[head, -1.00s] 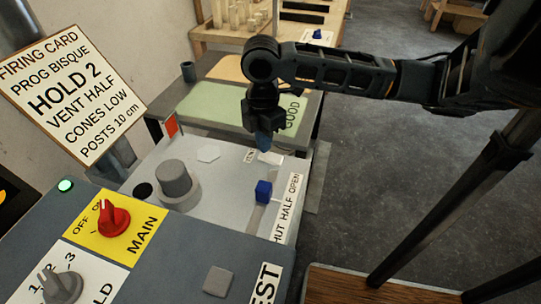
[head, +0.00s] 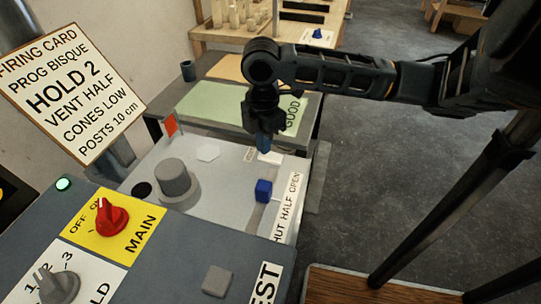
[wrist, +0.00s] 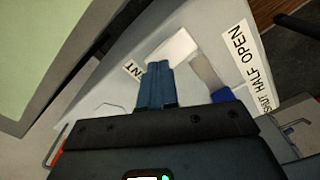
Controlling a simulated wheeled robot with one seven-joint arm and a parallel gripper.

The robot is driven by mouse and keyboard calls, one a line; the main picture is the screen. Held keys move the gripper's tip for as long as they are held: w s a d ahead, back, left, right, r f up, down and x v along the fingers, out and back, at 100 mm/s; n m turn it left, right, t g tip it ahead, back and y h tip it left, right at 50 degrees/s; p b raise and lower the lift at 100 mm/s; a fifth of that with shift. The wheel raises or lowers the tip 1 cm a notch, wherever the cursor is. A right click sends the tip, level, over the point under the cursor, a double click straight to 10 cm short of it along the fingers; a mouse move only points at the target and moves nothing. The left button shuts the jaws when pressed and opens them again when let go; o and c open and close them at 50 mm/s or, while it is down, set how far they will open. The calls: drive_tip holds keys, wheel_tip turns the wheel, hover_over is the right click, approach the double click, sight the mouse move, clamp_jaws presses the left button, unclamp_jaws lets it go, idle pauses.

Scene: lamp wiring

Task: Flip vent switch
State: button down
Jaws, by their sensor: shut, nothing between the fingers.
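In the wrist view the white block (wrist: 176,46) lies just beyond my fingertips, and the label (wrist: 133,69) shows only "NT". My gripper (head: 263,146) is shut and empty, pointing down at the block. Its blue fingers (wrist: 158,78) stay together and overlap the block's near edge in the wrist view. I cannot tell whether they touch it. The switch's tilt is too small to read.
A blue slider knob (head: 263,190) stands in a slot beside the "SHUT HALF OPEN" strip (head: 287,208). A grey round knob (head: 175,180) and the red MAIN knob (head: 112,217) are left of my gripper. A green mat (head: 215,108) lies behind the panel.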

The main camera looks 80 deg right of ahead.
drive_tip(key=shift+f+b, duration=0.4)
drive_tip(key=shift+f, duration=0.15)
idle(0.4)
drive_tip(key=shift+r+p, duration=2.7)
drive_tip(key=shift+r, duration=0.85)
